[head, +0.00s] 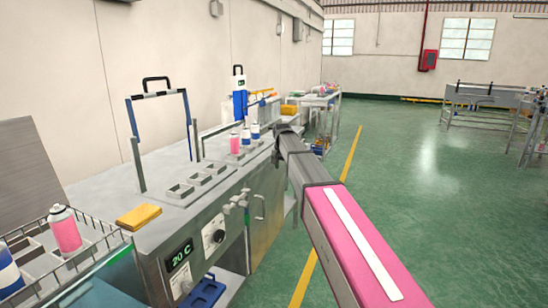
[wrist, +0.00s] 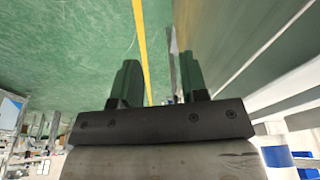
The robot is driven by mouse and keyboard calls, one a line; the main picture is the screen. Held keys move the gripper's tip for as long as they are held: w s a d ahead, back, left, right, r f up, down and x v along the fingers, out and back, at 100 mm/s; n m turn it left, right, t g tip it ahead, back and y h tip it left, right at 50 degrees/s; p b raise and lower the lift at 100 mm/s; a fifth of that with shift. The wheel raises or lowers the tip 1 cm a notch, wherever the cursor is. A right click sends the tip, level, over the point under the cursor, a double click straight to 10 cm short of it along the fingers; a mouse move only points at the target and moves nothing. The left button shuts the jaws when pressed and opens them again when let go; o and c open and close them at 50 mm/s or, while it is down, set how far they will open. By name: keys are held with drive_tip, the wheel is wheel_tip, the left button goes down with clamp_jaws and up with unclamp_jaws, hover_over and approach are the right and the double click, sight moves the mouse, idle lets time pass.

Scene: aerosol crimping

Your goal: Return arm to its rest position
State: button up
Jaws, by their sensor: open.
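My arm, pink with a white stripe, reaches from the lower right of the head view to the bench's far right end. My gripper (wrist: 158,80) shows in the wrist view with its two dark fingers apart and nothing between them. Green floor and a yellow line lie behind the fingers. In the head view the gripper is small and dark at the arm's far end, near several spray cans, including a pink can (head: 234,143) and a blue-and-white can (head: 255,131). I cannot tell the exact gap between gripper and cans.
The metal bench (head: 190,238) has empty square holders (head: 180,190), a yellow block (head: 139,217) and a blue-framed stand (head: 133,115). A wire basket (head: 98,262) at lower left holds a pink can (head: 64,228). Open green floor (head: 425,190) lies to the right.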

drive_tip(key=s+d+f+g, duration=0.1)
drive_tip(key=s+d+f, duration=0.4)
drive_tip(key=s+f, duration=0.4)
drive_tip(key=s+d+f+n, duration=0.1)
drive_tip(key=s+d+f, duration=0.4)
drive_tip(key=s+f, duration=0.4)
drive_tip(key=s+d+f+n+g, duration=0.1)
drive_tip(key=s+d+f, duration=0.4)
drive_tip(key=s, duration=1.4)
wheel_tip(320, 180, down, 4)
drive_tip(key=shift+s+g, duration=0.2)
drive_tip(key=shift+g, duration=0.1)
